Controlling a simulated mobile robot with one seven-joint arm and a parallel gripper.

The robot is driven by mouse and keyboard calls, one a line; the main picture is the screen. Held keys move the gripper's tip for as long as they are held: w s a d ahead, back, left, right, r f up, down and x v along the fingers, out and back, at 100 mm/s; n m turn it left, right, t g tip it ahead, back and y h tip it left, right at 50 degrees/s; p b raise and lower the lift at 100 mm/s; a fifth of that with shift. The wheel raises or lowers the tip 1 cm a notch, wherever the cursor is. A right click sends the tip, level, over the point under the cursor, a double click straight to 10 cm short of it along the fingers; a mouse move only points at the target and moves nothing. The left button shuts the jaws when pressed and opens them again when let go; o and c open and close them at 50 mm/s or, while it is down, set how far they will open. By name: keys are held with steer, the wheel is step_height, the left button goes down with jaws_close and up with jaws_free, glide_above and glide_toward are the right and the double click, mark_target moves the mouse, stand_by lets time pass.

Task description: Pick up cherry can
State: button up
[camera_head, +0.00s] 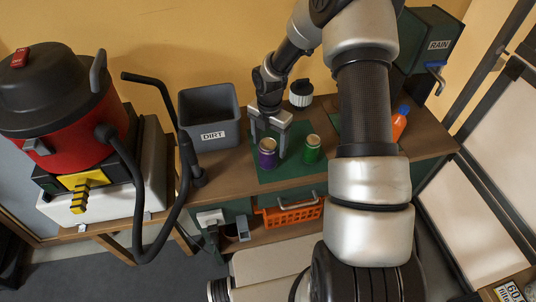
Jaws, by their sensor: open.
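A purple can (267,154) stands upright on a green mat (265,178) on the wooden bench. A green can (312,150) stands to its right on the same mat. No label is readable, so I cannot tell for sure which is the cherry can; the purple one may be. My gripper (268,144) is open and points down at the purple can, one finger to each side of it in the picture. I cannot tell whether the fingers touch the can. The gripper's right finger is between the two cans in the picture.
A grey DIRT bin (208,112) stands left of the mat. A white jar with a black lid (301,93) is behind, and an orange bottle (399,124) is to the right. A red-and-black vacuum (62,100) with a hose stands far left. An orange basket (292,214) sits below the bench top.

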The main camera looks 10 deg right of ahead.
steer(key=f, duration=0.5)
steer(key=shift+s+a, duration=0.2)
steer(key=shift+c, duration=0.5)
steer(key=c, duration=1)
